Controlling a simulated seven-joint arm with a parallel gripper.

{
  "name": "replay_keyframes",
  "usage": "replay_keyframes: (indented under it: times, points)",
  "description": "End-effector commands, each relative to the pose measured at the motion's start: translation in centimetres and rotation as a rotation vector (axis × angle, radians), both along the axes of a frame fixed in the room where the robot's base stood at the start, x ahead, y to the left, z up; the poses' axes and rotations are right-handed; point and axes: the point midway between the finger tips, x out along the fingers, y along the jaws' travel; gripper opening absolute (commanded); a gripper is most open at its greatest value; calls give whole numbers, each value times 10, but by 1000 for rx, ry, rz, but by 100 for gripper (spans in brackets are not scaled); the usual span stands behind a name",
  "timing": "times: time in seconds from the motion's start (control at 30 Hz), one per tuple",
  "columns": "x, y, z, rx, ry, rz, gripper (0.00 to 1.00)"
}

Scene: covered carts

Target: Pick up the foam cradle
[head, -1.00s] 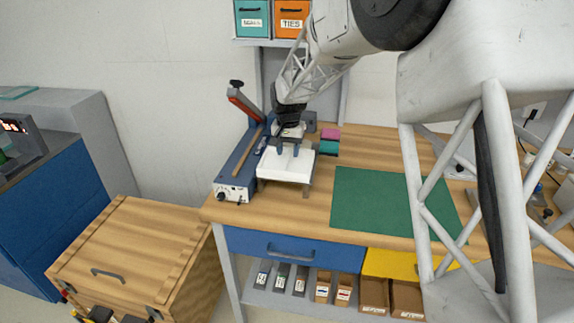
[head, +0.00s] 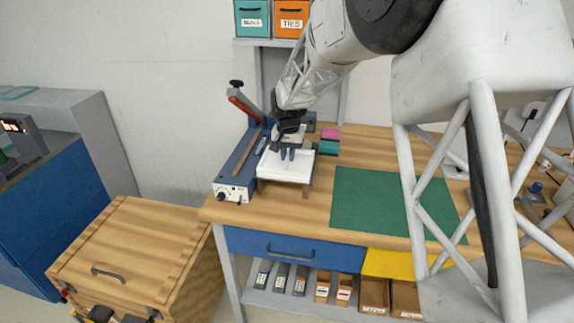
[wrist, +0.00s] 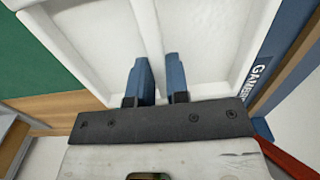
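The foam cradle appears to be the white tray-like piece (head: 273,171) with raised rims, at the left end of the workbench. In the wrist view the foam cradle (wrist: 215,50) fills the middle, with a ridge running between two hollows. My gripper (head: 288,158) points down over it; in the wrist view its two blue fingers (wrist: 158,62) stand close together, one on each side of the ridge, and look closed on it. The exact contact at the fingertips is hard to see. The cradle still looks level on its support.
Pink and teal blocks (head: 329,146) lie behind right. A green mat (head: 372,203) lies clear to the right. A shelf with bins (head: 272,20) hangs above.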

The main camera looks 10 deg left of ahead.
Motion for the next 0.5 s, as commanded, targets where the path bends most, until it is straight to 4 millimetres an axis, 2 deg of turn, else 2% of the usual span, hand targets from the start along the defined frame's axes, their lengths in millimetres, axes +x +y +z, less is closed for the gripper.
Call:
replay_keyframes:
  times: [0.03,0.1,0.5]
  points:
    - [0,0,0,0,0,0,8]
    - [0,0,0,0,0,0,0]
    - [0,0,2,0,0,0,0]
